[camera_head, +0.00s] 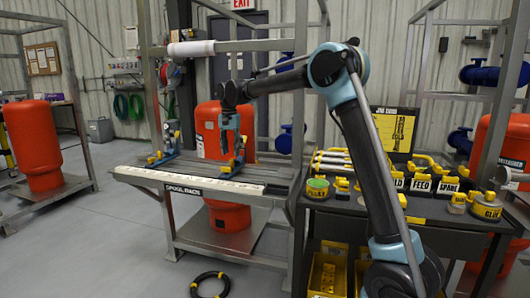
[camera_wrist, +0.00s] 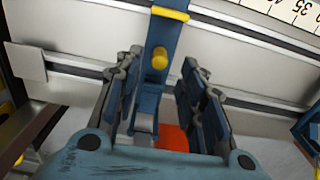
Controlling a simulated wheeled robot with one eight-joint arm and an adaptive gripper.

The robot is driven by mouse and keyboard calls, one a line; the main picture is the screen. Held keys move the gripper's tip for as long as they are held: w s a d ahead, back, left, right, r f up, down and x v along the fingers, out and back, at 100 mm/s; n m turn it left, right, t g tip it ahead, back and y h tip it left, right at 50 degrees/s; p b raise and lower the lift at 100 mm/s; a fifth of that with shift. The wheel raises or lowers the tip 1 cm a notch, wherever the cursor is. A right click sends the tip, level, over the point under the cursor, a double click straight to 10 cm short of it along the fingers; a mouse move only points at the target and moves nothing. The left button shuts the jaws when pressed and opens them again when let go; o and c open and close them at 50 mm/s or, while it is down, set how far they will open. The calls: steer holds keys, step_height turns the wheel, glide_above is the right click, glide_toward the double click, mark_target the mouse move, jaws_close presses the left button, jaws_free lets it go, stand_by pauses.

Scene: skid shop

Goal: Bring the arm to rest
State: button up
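My arm reaches left from the right side of the head view, and my gripper (camera_head: 234,165) points down over the front edge of a metal rack bench (camera_head: 150,174). In the wrist view my gripper (camera_wrist: 160,112) has its two dark fingers spread apart. A blue upright bar (camera_wrist: 160,38) with a yellow knob shows in line with the gap between the fingers. I see space beside the bar, and whether a finger touches it is not clear. A similar blue clamp (camera_head: 169,142) stands to the left on the bench. The bar's lower end is partly hidden.
A red tank (camera_head: 212,128) stands behind my gripper within the rack frame. A dark table (camera_head: 440,210) with labelled yellow-handled items is at right, with yellow bins (camera_head: 327,272) below. A black ring (camera_head: 210,284) lies on the floor. Open floor (camera_head: 90,245) is at left.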

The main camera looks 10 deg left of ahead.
steer(key=d+r, duration=0.2)
steer(key=d, duration=0.8)
steer(key=d+r, duration=0.2)
steer(key=d, duration=0.7)
steer(key=s+d+f+t, duration=0.1)
steer(key=s+d, duration=0.3)
steer(key=d, duration=0.6)
steer(key=s+d+f, duration=0.1)
steer(key=s+d, duration=0.3)
steer(key=d, duration=0.6)
steer(key=s+d+f, duration=0.6)
steer(key=s+d, duration=0.5)
steer(key=d, duration=0.1)
steer(key=s+d+f, duration=0.3)
steer(key=s+f, duration=0.3)
steer(key=s+d+f+n+t, duration=0.1)
steer(key=s+d+f, duration=0.3)
steer(key=s+f, duration=0.3)
steer(key=shift+d+f, duration=0.25)
steer(key=shift+w+f, duration=0.2)
steer(key=shift+w, duration=0.3)
